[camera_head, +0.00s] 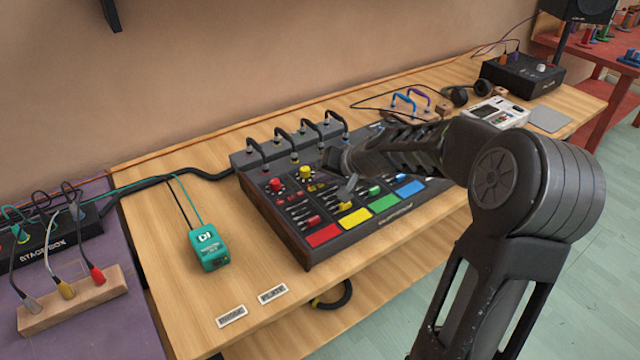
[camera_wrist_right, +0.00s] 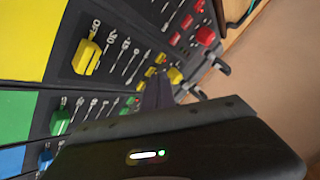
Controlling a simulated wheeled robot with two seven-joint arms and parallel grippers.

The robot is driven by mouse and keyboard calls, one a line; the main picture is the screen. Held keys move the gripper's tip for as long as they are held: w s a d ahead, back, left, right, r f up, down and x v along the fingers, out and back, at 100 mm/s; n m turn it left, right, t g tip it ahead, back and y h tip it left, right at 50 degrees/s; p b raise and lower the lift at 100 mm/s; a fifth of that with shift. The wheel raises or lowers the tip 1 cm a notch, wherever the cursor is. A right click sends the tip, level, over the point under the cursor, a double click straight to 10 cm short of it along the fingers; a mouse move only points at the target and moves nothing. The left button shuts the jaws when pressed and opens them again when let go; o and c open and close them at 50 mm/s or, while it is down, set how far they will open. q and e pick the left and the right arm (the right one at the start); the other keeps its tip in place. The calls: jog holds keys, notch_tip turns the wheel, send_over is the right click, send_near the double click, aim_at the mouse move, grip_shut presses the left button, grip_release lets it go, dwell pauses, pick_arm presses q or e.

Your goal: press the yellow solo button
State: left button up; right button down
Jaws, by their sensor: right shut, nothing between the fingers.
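The dark mixer (camera_head: 280,222) sits on the wooden bench, with red, yellow (camera_head: 355,217), green and blue pads along its front edge. A yellow knob (camera_head: 305,173) stands in its second column. Small yellow buttons (camera_head: 312,188) lie just below the knob. In the right wrist view, small yellow buttons (camera_wrist_right: 149,72) show close to the yellow knob (camera_wrist_right: 174,76), and a yellow fader cap (camera_wrist_right: 86,57) is farther left. I cannot read which button is solo. My right gripper (camera_head: 350,186) is shut and empty above the mixer, right of the yellow buttons. My left gripper is out of view.
Black cables (camera_head: 297,141) loop up from the mixer's back edge. A teal DI box (camera_head: 208,248) stands to its left. Headphones (camera_head: 468,93) and a white device (camera_head: 495,112) lie to the right. The bench front left of the mixer is mostly clear.

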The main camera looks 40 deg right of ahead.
jog(key=shift+r, duration=0.1)
jog(key=shift+r+p, duration=0.35)
jog(key=shift+r, duration=0.15)
notch_tip(320, 180, up, 6)
jog(key=p, duration=0.5)
jog(key=shift+s, duration=0.1)
dwell(0.3)
